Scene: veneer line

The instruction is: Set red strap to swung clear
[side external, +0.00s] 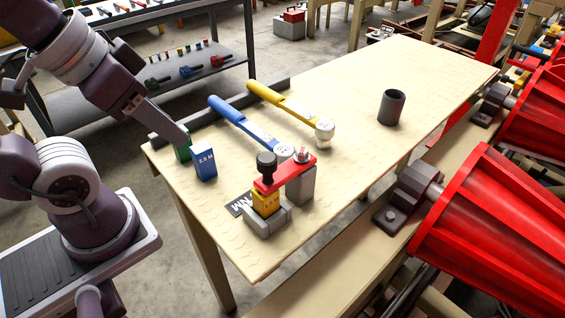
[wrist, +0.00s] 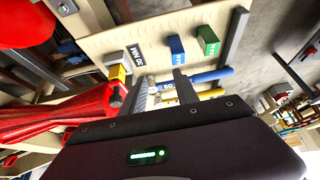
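The red strap (side external: 284,174) lies across the top of a yellow block (side external: 266,203), spanning to a grey post (side external: 301,186). A black knob (side external: 266,162) stands at its left end and a silver bolt (side external: 301,155) at its right end, over the post. The yellow block sits in a grey holder (side external: 264,222). In the wrist view the yellow block (wrist: 119,73) shows left of my fingers; the strap is hard to make out there. My gripper (wrist: 162,84) has its fingers apart with nothing seen held between them. It is above the table, apart from the strap.
A blue block (side external: 205,164) and a green block (side external: 183,148) stand at the table's left edge. Blue-handled (side external: 240,122) and yellow-handled (side external: 283,103) tools lie behind the strap. A dark cup (side external: 391,107) stands farther right. Red rollers (side external: 500,215) flank the table. The right tabletop is mostly clear.

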